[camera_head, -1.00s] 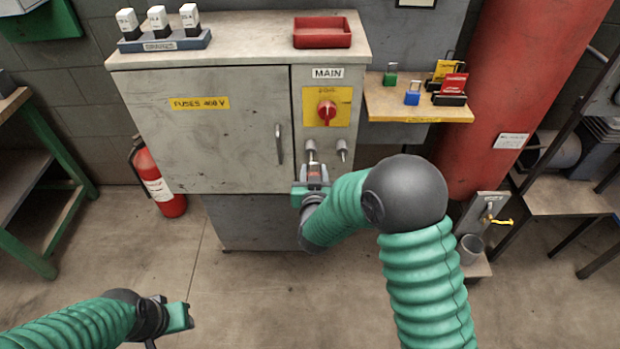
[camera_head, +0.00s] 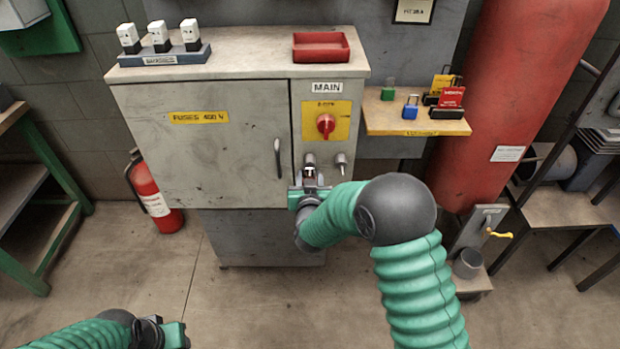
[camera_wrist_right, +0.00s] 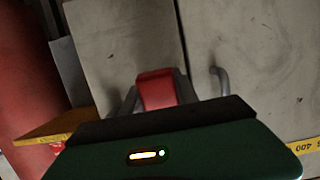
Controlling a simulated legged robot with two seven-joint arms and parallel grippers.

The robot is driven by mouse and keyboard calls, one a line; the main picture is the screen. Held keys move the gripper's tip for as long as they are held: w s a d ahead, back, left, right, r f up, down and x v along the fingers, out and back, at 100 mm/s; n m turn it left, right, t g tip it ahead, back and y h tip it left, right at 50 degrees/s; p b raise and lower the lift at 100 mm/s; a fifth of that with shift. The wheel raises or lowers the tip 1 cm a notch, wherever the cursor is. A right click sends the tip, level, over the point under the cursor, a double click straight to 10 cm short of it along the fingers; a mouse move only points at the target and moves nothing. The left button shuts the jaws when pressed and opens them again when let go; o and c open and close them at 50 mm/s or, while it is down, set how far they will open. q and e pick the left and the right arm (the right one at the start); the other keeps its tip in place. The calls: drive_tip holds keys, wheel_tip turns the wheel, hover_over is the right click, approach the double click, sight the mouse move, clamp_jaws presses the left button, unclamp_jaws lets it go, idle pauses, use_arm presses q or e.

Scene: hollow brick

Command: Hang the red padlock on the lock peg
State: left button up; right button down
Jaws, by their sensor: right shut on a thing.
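The red padlock (camera_wrist_right: 157,90) shows in the right wrist view between the two grey fingers of my right gripper (camera_wrist_right: 158,96), which is shut on it. In the head view my right gripper (camera_head: 309,182) is at the cabinet front, just below the left one of two grey pegs (camera_head: 310,160). The padlock is mostly hidden there, and I cannot tell whether its shackle touches the peg. The other peg (camera_head: 341,160) is bare, to the right. My left gripper (camera_head: 176,335) is low at the left, cut by the frame edge; its fingers are not clear.
The grey cabinet (camera_head: 205,150) carries a red rotary switch (camera_head: 326,125) above the pegs and a door handle (camera_head: 278,158) to their left. A red tray (camera_head: 321,47) stands on top. A wooden shelf (camera_head: 385,122) at right holds green and blue padlocks and tags.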

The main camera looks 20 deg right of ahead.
drive_tip(key=shift+a, duration=0.1)
drive_tip(key=c, duration=0.9)
unclamp_jaws()
drive_tip(key=shift+o, duration=0.2)
drive_tip(key=shift+s, duration=0.1)
